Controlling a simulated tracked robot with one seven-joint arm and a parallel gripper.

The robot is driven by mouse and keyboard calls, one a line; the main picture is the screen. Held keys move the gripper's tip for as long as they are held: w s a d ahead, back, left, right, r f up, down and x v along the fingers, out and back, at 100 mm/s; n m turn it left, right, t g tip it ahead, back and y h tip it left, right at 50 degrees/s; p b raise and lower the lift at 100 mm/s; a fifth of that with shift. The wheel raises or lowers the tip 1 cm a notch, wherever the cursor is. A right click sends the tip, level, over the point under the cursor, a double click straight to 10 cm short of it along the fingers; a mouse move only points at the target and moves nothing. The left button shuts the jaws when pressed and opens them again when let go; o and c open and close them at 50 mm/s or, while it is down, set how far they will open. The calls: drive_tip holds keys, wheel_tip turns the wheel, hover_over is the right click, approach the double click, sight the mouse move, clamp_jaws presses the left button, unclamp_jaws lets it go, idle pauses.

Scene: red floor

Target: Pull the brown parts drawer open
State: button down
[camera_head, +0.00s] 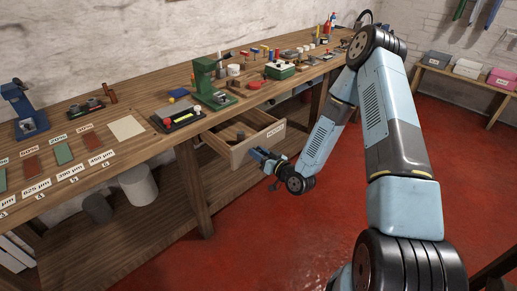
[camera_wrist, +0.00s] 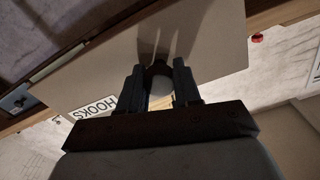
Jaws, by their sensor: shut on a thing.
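The brown parts drawer (camera_head: 238,152) stands pulled out from under the workbench. Its inside shows, with a dark item (camera_head: 241,136) in it. Its front carries a white label (camera_head: 275,131), which reads HOOKS in the wrist view (camera_wrist: 94,107). My gripper (camera_head: 257,155) is at the drawer front, with its arm reaching in from the right. In the wrist view, the drawer front (camera_wrist: 215,45) fills the upper middle. My gripper (camera_wrist: 158,78) has its fingers on both sides of a round knob (camera_wrist: 160,70) and is shut on it. The fingers partly hide the knob.
The wooden workbench (camera_head: 150,97) runs along the wall, with a green press (camera_head: 205,78) and several tools on top. Two grey cylinders (camera_head: 138,186) stand on the lower shelf. Coloured boxes (camera_head: 467,69) sit on a bench at the far right. Red floor (camera_head: 270,240) in front is clear.

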drive_tip(key=shift+s+d, duration=0.1)
drive_tip(key=shift+d, duration=0.1)
drive_tip(key=c, duration=0.8)
unclamp_jaws()
drive_tip(key=shift+s, duration=0.1)
drive_tip(key=v, duration=1.3)
drive_tip(key=shift+s+d, duration=0.25)
